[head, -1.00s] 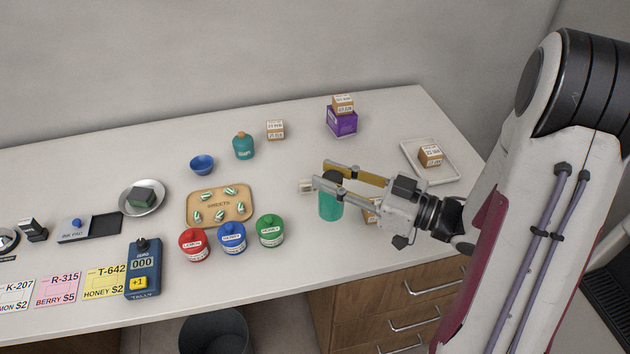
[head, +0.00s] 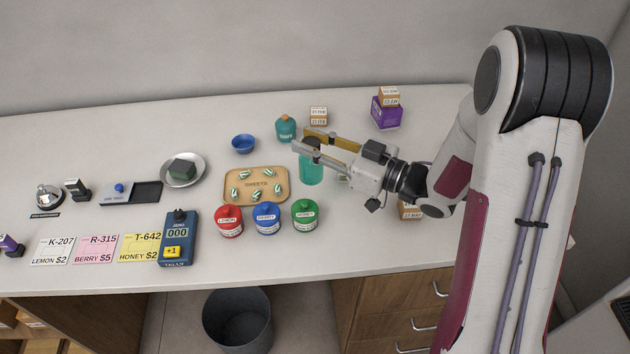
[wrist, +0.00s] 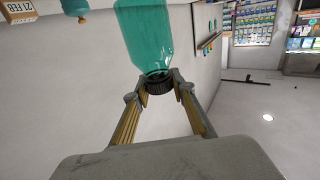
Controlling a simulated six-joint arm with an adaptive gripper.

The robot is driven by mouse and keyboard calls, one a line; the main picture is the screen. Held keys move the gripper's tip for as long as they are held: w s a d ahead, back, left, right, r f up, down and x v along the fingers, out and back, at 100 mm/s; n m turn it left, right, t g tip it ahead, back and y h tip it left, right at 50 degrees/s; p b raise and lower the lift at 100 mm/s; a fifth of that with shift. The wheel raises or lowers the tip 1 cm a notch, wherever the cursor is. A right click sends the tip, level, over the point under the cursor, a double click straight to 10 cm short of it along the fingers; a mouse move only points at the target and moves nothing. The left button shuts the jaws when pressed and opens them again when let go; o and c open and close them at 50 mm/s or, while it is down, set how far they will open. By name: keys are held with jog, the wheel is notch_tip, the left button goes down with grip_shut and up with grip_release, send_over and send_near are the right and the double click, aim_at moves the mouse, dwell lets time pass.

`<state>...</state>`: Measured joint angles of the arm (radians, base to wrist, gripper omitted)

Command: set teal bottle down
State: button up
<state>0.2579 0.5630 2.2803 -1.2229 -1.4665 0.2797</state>
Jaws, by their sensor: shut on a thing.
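The teal bottle (head: 311,172) hangs from my gripper (head: 308,145), over or on the counter just right of the sweets board. My gripper is shut on its dark cap, which shows in the wrist view (wrist: 160,84) between the two fingertips. The translucent teal body (wrist: 143,38) extends away from the fingers there. In the head view the bottle looks about upright. I cannot tell whether its base touches the counter (head: 340,240).
The sweets board (head: 230,200) is left of the bottle. A green jar (head: 304,215), blue jar (head: 267,220) and red jar (head: 229,222) stand in front. A teal soap bottle (head: 286,129) and small box (head: 318,116) are behind. A purple box (head: 386,113) stands back right.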

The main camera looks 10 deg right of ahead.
jog(key=w+d+m+t+h, duration=0.1)
jog(key=w+t, duration=0.1)
jog(key=w, duration=0.5)
jog(key=shift+d+r+m+h, duration=0.25)
jog(key=shift+r+m+h, duration=0.15)
jog(key=shift+r, duration=0.05)
jog(key=shift+f, duration=0.1)
jog(key=shift+f, duration=2.85)
jog(key=shift+f, duration=0.15)
jog(key=shift+f, duration=1.9)
jog(key=shift+f, duration=0.15)
jog(key=o, duration=1.1)
